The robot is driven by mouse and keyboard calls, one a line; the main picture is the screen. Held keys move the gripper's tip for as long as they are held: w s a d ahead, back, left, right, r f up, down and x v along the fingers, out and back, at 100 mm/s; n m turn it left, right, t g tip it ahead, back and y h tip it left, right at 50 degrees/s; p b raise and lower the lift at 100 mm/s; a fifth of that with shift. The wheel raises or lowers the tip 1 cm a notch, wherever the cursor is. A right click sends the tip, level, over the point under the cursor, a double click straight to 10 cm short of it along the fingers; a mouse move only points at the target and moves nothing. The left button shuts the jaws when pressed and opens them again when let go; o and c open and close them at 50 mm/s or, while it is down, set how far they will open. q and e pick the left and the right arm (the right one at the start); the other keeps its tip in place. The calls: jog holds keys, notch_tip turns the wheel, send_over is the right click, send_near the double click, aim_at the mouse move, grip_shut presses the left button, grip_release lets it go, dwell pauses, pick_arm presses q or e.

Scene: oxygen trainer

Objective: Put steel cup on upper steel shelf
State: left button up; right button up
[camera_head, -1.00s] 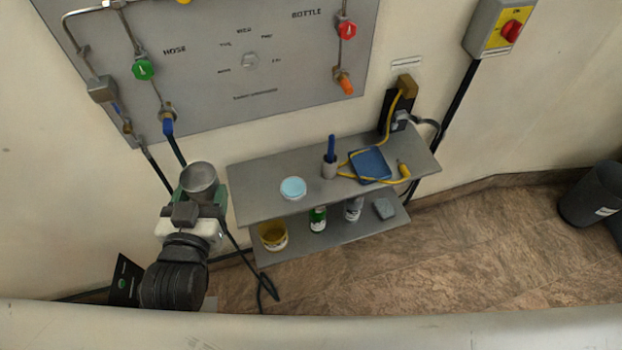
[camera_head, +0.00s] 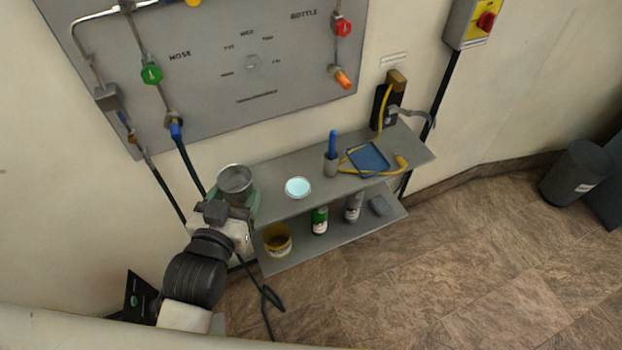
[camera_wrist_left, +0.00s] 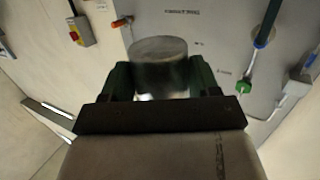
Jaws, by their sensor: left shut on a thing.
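The steel cup (camera_head: 235,180) is a grey, open-topped metal cup, upright at the left end of the upper steel shelf (camera_head: 270,201). My left gripper (camera_head: 236,198) is shut on it with green fingers. In the left wrist view the cup (camera_wrist_left: 158,64) sits between the two green fingers of the gripper (camera_wrist_left: 160,80). The gripper hides the lower part of the cup in the head view, so I cannot tell whether it touches the shelf. My right gripper is not in view.
The upper shelf holds a light blue round dish (camera_head: 298,187), a grey holder with a blue item (camera_head: 331,163), and a blue tray (camera_head: 368,160) with a yellow cable. The lower shelf (camera_head: 290,255) holds a yellow tub (camera_head: 276,241) and several other items. Bare shelf shows between cup and dish.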

pick_arm(q)
jog(key=w+d+f+m+g+h+b, duration=0.1)
jog(key=w+d+f+m+h+b, duration=0.25)
jog(key=w+f+b, duration=0.6)
jog(key=shift+h, duration=0.55)
jog(key=w+a+f, duration=0.2)
jog(key=w+f, duration=0.1)
jog(key=w+a+f+b, duration=0.1)
jog(key=w+a+f, duration=0.1)
jog(key=w+f, duration=0.1)
jog(key=w+a+f+b, duration=0.1)
jog(key=w+a+f, duration=0.1)
jog(key=w+f, duration=0.1)
jog(key=shift+a+f, duration=0.25)
jog(key=shift+f, duration=0.55)
jog(key=shift+f+b, duration=0.35)
jog(key=shift+f, duration=1.75)
